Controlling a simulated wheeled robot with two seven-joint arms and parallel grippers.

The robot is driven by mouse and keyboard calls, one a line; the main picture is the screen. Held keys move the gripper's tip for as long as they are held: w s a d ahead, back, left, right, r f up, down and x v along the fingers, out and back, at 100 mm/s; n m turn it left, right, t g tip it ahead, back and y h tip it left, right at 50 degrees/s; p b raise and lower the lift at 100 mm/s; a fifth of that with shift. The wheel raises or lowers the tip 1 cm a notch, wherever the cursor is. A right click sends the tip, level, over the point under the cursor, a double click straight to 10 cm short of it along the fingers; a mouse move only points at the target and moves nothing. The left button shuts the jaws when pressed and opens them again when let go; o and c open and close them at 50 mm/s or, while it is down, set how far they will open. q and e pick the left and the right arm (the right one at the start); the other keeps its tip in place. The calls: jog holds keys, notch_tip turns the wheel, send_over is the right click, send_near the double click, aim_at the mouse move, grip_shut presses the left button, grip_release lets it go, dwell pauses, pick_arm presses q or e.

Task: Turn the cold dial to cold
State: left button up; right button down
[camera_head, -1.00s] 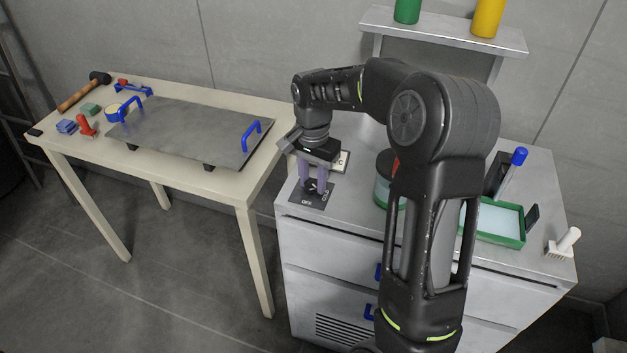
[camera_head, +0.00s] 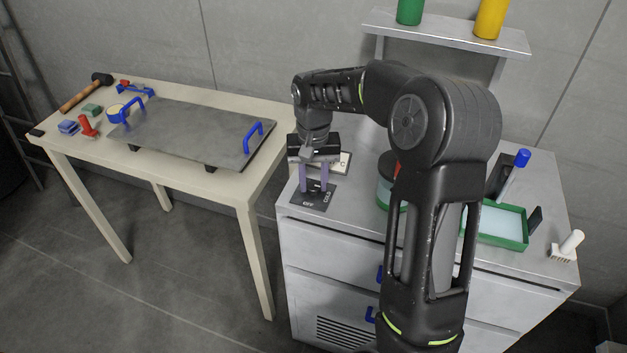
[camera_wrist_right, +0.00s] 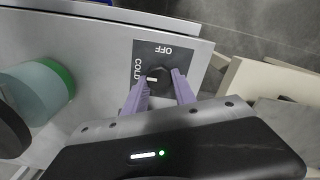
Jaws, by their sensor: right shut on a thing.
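The cold dial is a small dark round knob (camera_wrist_right: 159,77) on a dark square plate (camera_head: 316,203) at the front left of the grey cabinet top. The plate (camera_wrist_right: 166,61) carries the printed words OFF and COLD. The knob's white mark points toward the COLD word in the right wrist view. My right gripper (camera_head: 314,187) points down with its purple fingers on either side of the knob, shut on it. It also shows in the right wrist view (camera_wrist_right: 160,84). In the head view the fingers mostly hide the knob. My left gripper is not in view.
A green-based jar (camera_head: 384,190) stands to the right, partly behind my arm. A green tray (camera_head: 512,238) and a white brush (camera_head: 567,245) are farther right. A wooden table (camera_head: 200,180) stands left.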

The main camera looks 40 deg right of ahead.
aim_at(313, 183)
jog(key=c, duration=1)
grip_release()
notch_tip(313, 183, up, 8)
jog(key=shift+f+b, duration=0.1)
jog(key=shift+b, duration=0.3)
